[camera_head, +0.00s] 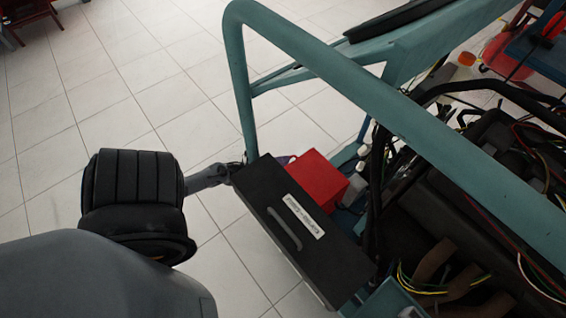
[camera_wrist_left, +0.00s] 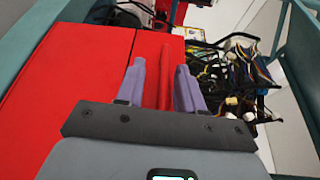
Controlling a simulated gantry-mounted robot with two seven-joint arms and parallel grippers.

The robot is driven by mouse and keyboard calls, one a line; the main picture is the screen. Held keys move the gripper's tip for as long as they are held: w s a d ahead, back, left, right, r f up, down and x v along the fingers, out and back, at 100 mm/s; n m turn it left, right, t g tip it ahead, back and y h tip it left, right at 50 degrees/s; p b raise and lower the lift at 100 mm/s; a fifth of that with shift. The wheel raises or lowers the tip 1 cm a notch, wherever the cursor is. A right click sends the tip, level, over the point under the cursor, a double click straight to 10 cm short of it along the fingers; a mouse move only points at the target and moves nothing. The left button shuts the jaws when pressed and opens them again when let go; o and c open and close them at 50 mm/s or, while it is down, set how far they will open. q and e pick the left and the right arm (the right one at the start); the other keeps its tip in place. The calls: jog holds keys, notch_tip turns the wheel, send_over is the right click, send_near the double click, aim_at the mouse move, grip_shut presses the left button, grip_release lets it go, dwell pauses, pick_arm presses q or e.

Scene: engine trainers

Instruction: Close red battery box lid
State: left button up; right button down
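The red battery box (camera_head: 318,178) sits behind a black panel on the teal frame in the head view. In the left wrist view its red surface (camera_wrist_left: 70,75) fills the left side. A narrow red strip (camera_wrist_left: 165,75), seen nearly edge-on, may be part of the lid; I cannot tell how far open the lid is. My left gripper (camera_wrist_left: 160,85) has its two purple fingers apart, with the red strip between them and nearer the right finger. In the head view the left gripper (camera_head: 238,168) is partly hidden behind the teal post and black panel. My right gripper is not in view.
The black panel (camera_head: 300,235) with a grey handle and white label stands in front of the box. Teal frame bars (camera_head: 350,85) cross above. Cables and engine parts (camera_head: 480,200) crowd the right.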

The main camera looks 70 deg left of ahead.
pick_arm(q)
jog(key=s+p, duration=0.3)
jog(key=s, duration=0.7)
jog(key=shift+s, duration=0.2)
jog(key=shift+a+r, duration=0.1)
